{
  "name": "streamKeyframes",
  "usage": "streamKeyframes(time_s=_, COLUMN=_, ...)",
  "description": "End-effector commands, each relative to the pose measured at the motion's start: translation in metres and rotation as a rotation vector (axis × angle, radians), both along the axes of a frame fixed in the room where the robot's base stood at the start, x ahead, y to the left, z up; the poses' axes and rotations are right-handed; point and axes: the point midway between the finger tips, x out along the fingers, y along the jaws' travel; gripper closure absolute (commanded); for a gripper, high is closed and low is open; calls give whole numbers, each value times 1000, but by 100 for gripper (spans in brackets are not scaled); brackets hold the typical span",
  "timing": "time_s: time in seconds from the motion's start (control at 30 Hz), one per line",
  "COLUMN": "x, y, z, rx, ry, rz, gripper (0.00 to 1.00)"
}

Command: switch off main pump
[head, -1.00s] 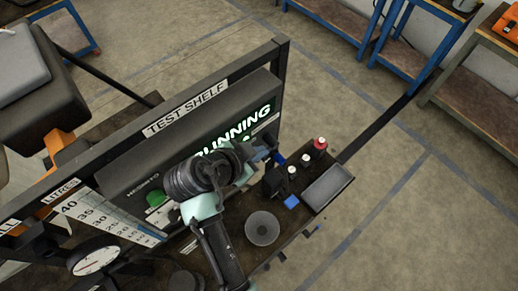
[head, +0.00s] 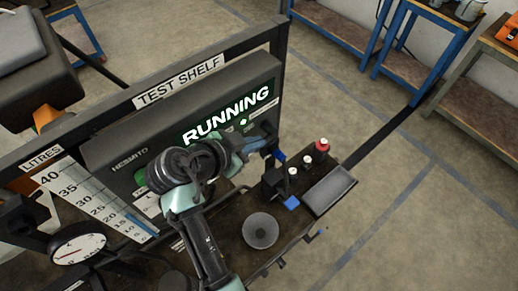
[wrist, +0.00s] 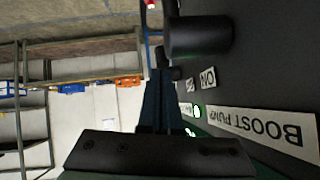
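The dark test shelf panel (head: 115,130) carries a lit display reading RUNNING (head: 228,117). My gripper (head: 268,145) is in front of the panel's right end, just below the display. In the wrist view my gripper's fingers (wrist: 161,75) look shut together, with nothing visible between them. A small black knob (wrist: 176,73) is beside the fingertips; I cannot tell whether they touch. A larger black cylinder (wrist: 200,35) sticks out of the panel beyond it. A BOOST PUMP label (wrist: 262,132) and a small ON label (wrist: 208,77) show upside down. I see no main pump label; my arm hides part of the panel.
Below the panel, a shelf holds a round grey dish (head: 260,231), a grey tray (head: 328,190) and a red-topped item (head: 320,147). A round gauge (head: 78,245) and a litres scale (head: 95,205) are at left. Blue-framed benches (head: 395,45) stand behind.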

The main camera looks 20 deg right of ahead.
Motion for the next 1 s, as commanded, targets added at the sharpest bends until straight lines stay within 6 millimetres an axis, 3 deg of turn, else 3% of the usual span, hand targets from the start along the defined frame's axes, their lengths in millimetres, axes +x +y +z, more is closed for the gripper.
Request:
streamKeyframes(time_s=0.03, x=3, y=1, z=-9, rx=1, ry=-1, rz=2, gripper=100)
streamKeyframes(time_s=0.5, x=4, y=5, z=-32, rx=4, ry=4, rz=6, gripper=100)
streamKeyframes(time_s=1.0, x=4, y=2, z=-38, rx=1, ry=2, rz=2, gripper=100)
